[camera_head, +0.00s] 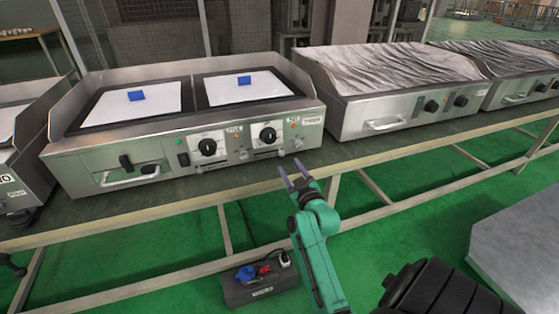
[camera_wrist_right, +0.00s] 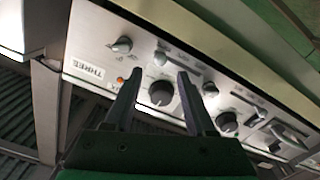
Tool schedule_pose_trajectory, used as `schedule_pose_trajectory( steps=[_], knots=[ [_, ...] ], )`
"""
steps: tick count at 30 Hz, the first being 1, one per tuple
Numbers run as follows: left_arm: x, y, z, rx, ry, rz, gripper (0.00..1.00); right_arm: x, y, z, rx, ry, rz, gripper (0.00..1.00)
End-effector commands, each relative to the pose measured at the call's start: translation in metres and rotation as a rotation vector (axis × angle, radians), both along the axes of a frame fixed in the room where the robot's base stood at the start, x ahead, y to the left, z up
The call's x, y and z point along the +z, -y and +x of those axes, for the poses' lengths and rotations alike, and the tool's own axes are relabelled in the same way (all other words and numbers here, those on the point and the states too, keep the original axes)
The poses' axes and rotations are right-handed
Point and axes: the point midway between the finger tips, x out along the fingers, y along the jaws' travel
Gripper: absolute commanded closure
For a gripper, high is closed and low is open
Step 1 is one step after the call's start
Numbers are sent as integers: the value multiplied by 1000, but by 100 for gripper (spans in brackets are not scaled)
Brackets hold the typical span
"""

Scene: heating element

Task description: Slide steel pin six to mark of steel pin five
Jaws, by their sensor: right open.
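A steel griddle (camera_head: 62,163) labelled THREE has a front panel with two black dials and small steel pins. One steel pin (camera_head: 298,142) is near the panel's right end, and another pin (camera_head: 242,154) is between the dials. The wrist view shows these as the left pin (camera_wrist_right: 122,45) and right pin (camera_wrist_right: 210,89). No readable number shows which is pin six or pin five. My right gripper (camera_head: 296,176) is open and empty, in front of and below the panel's right end. In the wrist view its fingers (camera_wrist_right: 158,76) flank a black dial (camera_wrist_right: 161,93).
Two white plates with blue blocks (camera_head: 136,95) (camera_head: 244,80) lie on the griddle top. A foil-covered griddle (camera_head: 400,65) stands to the right. A dark box with plugs (camera_head: 262,289) lies below on the green floor. Space before the panel is clear.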

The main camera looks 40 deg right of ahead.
Motion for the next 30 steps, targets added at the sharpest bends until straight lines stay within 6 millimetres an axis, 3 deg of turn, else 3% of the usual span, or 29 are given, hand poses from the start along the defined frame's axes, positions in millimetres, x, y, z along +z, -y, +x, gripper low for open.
schedule_pose_trajectory(
  steps=[3, 7, 17, 18, 22, 30],
  knots=[
    [7, 4, 7, -3, 5, -6, 52, -1, 11, 31, 0, 3, 1, 44],
    [16, 7, 12, -5, 8, -10, 52, -1, 19, 54, 0, 0, 1, 44],
    [23, 8, 14, -6, 6, -12, 52, -1, 23, 65, 0, -2, 2, 44],
    [23, 8, 14, -6, 6, -12, 52, -1, 23, 65, 0, -2, 2, 48],
    [23, 8, 14, -6, 6, -12, 52, -1, 22, 64, 0, -2, 2, 98],
    [22, 8, 13, -6, 6, -12, 52, -1, 22, 64, 0, -2, 2, 100]
  ],
)
